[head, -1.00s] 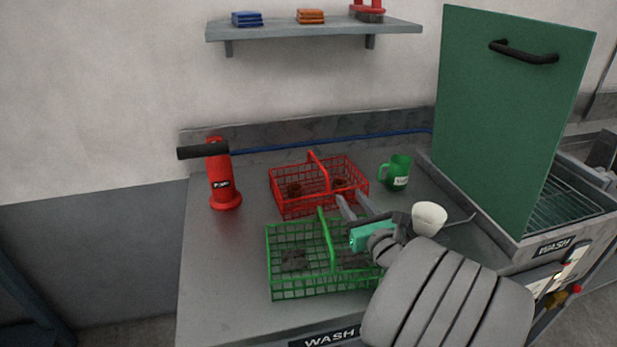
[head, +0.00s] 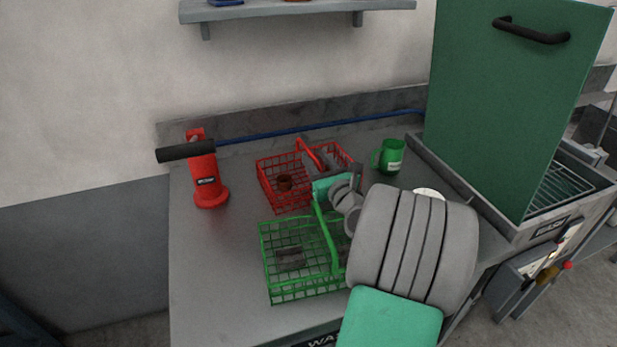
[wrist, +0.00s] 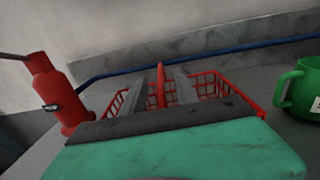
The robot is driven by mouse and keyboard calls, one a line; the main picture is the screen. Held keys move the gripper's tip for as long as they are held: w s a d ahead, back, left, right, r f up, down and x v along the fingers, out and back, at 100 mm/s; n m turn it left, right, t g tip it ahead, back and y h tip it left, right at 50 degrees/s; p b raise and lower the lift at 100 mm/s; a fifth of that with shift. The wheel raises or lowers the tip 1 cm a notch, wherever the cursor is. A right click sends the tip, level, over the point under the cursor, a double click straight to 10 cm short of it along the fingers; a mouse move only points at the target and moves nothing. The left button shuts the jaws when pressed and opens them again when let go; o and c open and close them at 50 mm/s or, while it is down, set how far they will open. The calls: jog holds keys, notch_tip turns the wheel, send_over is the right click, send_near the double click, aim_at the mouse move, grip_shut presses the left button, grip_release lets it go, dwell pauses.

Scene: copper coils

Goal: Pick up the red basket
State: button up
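The red basket (head: 268,190) stands on the grey counter behind the green basket, its handle upright. A small reddish-brown part (head: 284,182) lies inside it. My gripper (head: 318,157) is over the basket's right half, with its two grey fingers spread. In the wrist view, the red handle (wrist: 160,88) shows between the fingers of my open gripper (wrist: 160,84). I cannot tell whether either finger touches it. My gripper body hides the basket's near right side in the head view and its lower front in the wrist view.
The green basket (head: 295,290) with dark parts stands just in front. A red cylinder with a black handle (head: 207,182) is at left, a green mug (head: 388,157) at right. A raised green lid (head: 505,110) stands farther right. The counter's left front is clear.

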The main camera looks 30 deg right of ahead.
aim_at(311, 154)
jog(key=w, duration=0.4)
jog(key=shift+d+f, duration=0.3)
jog(key=shift+d, duration=0.05)
jog(key=shift+c, duration=0.6)
grip_shut()
jog(key=shift+s, duration=0.1)
